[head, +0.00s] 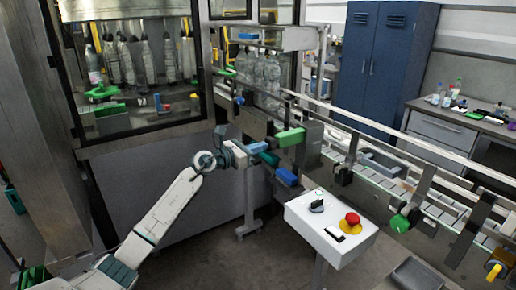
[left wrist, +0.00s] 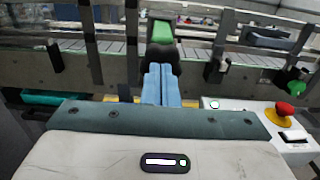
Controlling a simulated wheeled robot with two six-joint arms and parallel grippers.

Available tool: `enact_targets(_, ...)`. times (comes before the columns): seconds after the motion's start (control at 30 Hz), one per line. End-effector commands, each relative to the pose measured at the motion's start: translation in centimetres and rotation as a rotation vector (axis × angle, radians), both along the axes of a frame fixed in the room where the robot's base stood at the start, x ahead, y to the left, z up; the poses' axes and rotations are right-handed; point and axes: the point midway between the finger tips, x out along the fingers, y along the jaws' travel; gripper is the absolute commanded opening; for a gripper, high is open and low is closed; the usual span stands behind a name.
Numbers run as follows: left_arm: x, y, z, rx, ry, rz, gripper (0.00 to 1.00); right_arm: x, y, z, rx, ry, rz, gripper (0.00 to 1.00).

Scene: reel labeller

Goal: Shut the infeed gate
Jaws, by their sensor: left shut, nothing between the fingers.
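A bright green block (head: 290,137), which looks like the gate's handle, sits at the near side of the conveyor in the head view. It shows in the left wrist view (left wrist: 162,32) above a dark bracket. Which panel is the infeed gate, and how far it stands open, I cannot tell. My left gripper (head: 262,147) is shut and empty, just left of the green block. In the left wrist view its blue fingers (left wrist: 161,84) point at the bracket; whether they touch it I cannot tell. My right gripper is in neither view.
A white control box (head: 330,232) with a red emergency button (head: 352,218) stands right of my gripper. A blue block (head: 287,177) sits below the conveyor edge. Clear bottles (head: 268,75) stand behind the rail. A glazed machine frame is at left.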

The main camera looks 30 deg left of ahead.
Motion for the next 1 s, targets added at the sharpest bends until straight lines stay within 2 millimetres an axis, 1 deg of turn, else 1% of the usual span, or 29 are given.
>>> enact_targets(0.17,3.0,-1.4,0.1,-0.009,-0.005,0.001,0.0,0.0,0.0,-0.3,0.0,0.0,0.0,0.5)
enact_targets(0.3,6.0,-2.7,0.0,-0.008,-0.005,0.0,0.0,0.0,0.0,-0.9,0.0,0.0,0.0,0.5)
enact_targets(0.4,7.8,-3.5,-0.1,-0.007,-0.003,0.0,0.0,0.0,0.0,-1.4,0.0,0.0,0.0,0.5)
enact_targets(0.5,9.1,-4.1,0.0,-0.003,-0.003,0.0,0.0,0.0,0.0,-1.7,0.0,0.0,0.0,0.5)
enact_targets(0.67,9.9,-4.5,0.1,-0.002,-0.001,0.0,0.0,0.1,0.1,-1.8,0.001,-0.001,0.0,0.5)
enact_targets(1.0,9.9,-4.5,0.4,-0.002,-0.005,0.0,0.0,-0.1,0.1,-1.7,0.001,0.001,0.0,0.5)
